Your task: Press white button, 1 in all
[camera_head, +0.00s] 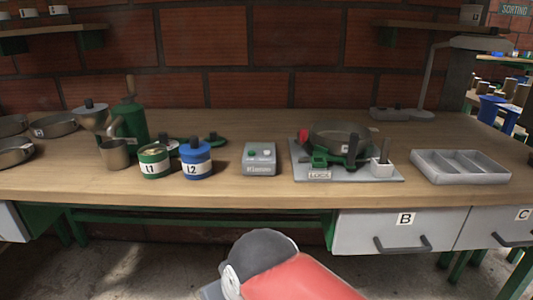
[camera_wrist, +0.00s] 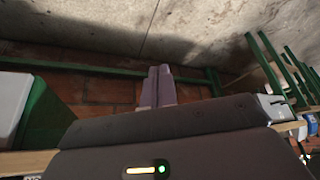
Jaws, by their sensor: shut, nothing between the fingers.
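A small grey control box (camera_head: 259,169) stands on the workbench near the middle. Its top has a green button and, to the right of it, a small pale button (camera_head: 267,153) that looks white. The label on its front is too small to read surely. In the wrist view my gripper (camera_wrist: 157,70) is shut and empty, with its two fingers side by side. It points toward the concrete floor and brick wall, and the box does not show there. In the head view my red and dark arm is low in front of the bench; the fingers are hidden.
Left of the box stand the blue L2 can (camera_head: 195,162) and green L1 can (camera_head: 154,163). Right of it is a grey board (camera_head: 300,171) with a pan and green fixture, then a divided tray (camera_head: 460,180). The bench front (camera_head: 250,196) before the box is clear.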

